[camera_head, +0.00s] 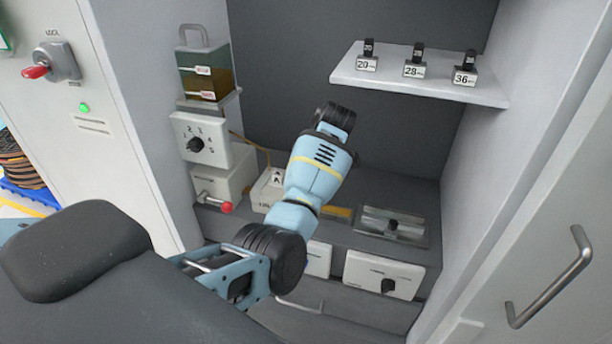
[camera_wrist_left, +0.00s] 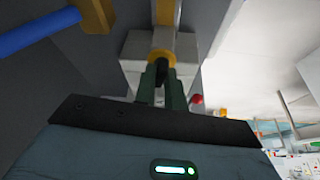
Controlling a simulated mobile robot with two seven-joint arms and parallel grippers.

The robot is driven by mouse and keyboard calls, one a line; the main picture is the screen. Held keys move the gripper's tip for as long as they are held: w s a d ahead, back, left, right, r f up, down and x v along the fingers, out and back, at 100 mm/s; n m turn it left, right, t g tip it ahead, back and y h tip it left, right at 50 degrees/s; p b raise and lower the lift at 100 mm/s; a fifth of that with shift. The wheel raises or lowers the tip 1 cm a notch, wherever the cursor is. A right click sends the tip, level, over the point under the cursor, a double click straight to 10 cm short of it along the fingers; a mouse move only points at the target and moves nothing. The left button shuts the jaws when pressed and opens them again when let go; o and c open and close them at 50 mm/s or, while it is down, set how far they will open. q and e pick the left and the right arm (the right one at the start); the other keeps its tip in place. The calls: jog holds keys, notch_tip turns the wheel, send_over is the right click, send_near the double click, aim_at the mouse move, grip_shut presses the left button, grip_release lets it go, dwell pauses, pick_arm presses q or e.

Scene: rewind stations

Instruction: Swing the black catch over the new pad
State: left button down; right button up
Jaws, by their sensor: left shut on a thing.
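My left gripper (camera_wrist_left: 161,80) shows in the left wrist view, with its two green fingers shut on a small black piece (camera_wrist_left: 161,68). I take this piece to be the black catch. A yellow-orange collar and a tan strip (camera_wrist_left: 165,14) lie just beyond it, in front of a pale block (camera_wrist_left: 133,48). In the head view my left arm reaches over the bench and hides the gripper's fingertips and the catch. I cannot make out the new pad for certain. A yellow-amber piece (camera_head: 338,212) shows just right of my arm.
A metal tray (camera_head: 417,238) with a black handle lies on the bench at right. A dial box (camera_head: 212,128) and a red knob (camera_head: 226,208) stand at left. A white shelf (camera_head: 430,86) holding small labelled blocks hangs above. A blue rod (camera_wrist_left: 35,33) is near the gripper.

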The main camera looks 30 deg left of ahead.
pick_arm(q)
jog(key=shift+n+g, duration=0.4)
jog(key=shift+n, duration=0.7)
pick_arm(e)
jog(key=shift+s+f, duration=0.3)
jog(key=shift+a, duration=0.1)
pick_arm(q)
jog(key=c, duration=1.5)
grip_release()
jog(key=shift+o, duration=0.2)
jog(key=shift+w+d+r, duration=0.15)
jog(key=shift+r, duration=0.35)
jog(key=w+d+r+b, duration=0.1)
jog(key=d+r, duration=0.1)
jog(key=d, duration=0.4)
jog(key=w+d+r+b, duration=0.1)
jog(key=w+d, duration=0.1)
jog(key=d, duration=0.5)
jog(key=shift+w+r+b, duration=0.15)
jog(key=shift+r+b, duration=0.2)
jog(key=shift+b, duration=0.05)
pick_arm(e)
jog(key=shift+g, duration=0.5)
jog(key=s+f, duration=0.2)
jog(key=f, duration=0.1)
jog(key=shift+s+a+f, duration=0.1)
jog(key=shift+s+a, duration=0.2)
jog(key=shift+s, duration=0.05)
